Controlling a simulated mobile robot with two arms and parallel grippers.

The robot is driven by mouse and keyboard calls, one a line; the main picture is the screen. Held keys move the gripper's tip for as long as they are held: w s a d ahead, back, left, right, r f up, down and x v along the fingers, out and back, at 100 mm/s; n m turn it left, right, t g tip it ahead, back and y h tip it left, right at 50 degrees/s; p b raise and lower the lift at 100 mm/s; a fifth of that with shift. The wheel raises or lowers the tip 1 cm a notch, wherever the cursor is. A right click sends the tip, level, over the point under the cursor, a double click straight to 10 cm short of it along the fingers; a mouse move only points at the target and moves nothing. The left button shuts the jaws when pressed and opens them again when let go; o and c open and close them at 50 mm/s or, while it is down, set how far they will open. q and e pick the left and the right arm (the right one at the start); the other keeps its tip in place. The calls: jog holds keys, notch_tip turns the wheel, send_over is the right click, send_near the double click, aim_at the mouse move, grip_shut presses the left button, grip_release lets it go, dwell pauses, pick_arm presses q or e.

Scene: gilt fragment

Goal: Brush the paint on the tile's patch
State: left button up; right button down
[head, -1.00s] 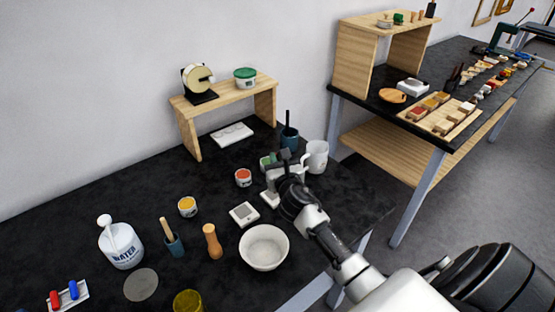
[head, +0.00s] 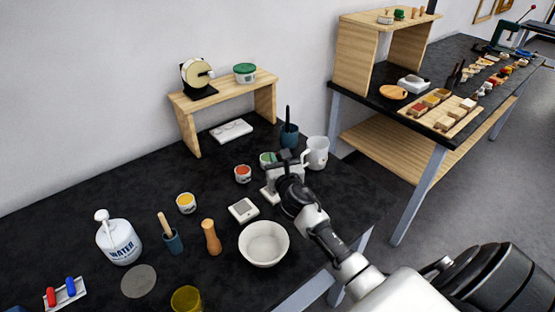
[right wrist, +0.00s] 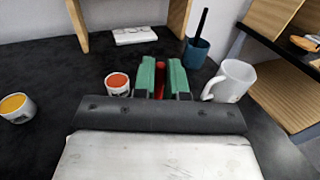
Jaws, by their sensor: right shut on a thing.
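My right gripper (head: 285,158) is low over the dark table, in front of the white mug. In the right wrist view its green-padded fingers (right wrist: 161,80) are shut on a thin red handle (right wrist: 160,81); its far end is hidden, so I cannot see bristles. A small white tile with a grey square patch (head: 243,209) lies left of and nearer than the gripper. An orange-red paint pot (head: 243,174) stands just left of the gripper and also shows in the right wrist view (right wrist: 118,83). A yellow paint pot (head: 186,203) stands further left. My left gripper is not in view.
A white mug (head: 316,153) and a blue cup with a dark stick (head: 289,134) stand close behind the gripper. A white bowl (head: 263,244), a wooden peg-like piece (head: 211,237) and a water bottle (head: 119,242) are nearer. A wooden shelf (head: 222,97) stands at the back.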

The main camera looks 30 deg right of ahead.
jog(key=shift+w, duration=0.1)
jog(key=shift+r+p, duration=0.1)
jog(key=shift+p, duration=0.55)
dwell(3.2)
